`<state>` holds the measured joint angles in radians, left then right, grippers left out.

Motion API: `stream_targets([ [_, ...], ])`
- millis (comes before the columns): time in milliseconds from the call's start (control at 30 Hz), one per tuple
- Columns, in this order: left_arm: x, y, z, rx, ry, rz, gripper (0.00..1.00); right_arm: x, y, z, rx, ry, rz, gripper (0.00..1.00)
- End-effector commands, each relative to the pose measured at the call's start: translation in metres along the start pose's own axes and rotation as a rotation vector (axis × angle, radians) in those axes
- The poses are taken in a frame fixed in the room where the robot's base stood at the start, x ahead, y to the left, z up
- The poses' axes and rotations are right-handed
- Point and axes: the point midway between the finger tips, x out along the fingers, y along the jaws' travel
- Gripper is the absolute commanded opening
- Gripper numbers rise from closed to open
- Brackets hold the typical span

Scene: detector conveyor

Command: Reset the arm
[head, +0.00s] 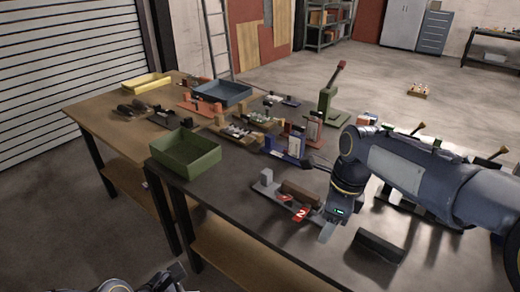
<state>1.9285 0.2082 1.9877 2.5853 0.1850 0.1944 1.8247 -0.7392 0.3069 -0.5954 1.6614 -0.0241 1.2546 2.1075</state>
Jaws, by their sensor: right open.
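My right arm comes in from the right over the dark table (262,212). Its gripper (328,230) points down near the front of the table, beside a grey fixture (265,182) with a brown block and a red tag marked 2 (301,214). The right gripper is open and I see nothing held in it; I cannot tell whether it touches the fixture. Part of my left arm and gripper (172,278) shows at the bottom edge, low in front of the table. Its jaws are too cut off to read.
A green tray (186,157) stands at the table's left corner. A blue tray (222,98) and a yellow tray (146,87) are farther back. Several small fixtures crowd the middle. A green press (327,101) stands behind. A dark block (380,246) lies right of the gripper.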

Motion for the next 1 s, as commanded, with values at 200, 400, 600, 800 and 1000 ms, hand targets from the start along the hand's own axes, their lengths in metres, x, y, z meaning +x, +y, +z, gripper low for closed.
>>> stream_targets([
  [200,0.008,-0.019,-0.025,0.308,0.155,-0.126,0.00,-0.007,0.019,-0.030,-0.244,-0.118,-0.004,0.56],
  [400,-0.010,-0.020,-0.050,0.747,0.328,-0.241,0.00,-0.016,0.053,-0.064,-0.619,-0.238,-0.107,0.56],
  [600,-0.051,-0.006,-0.048,1.175,0.425,-0.276,0.00,-0.020,0.092,-0.090,-1.015,-0.257,-0.291,0.56],
  [800,-0.100,0.001,-0.026,1.573,0.409,-0.221,0.00,-0.014,0.130,-0.109,-1.396,-0.139,-0.478,0.56],
  [1000,-0.133,-0.005,-0.013,1.856,0.311,-0.132,0.00,-0.002,0.154,-0.119,-1.672,0.031,-0.574,0.56],
])
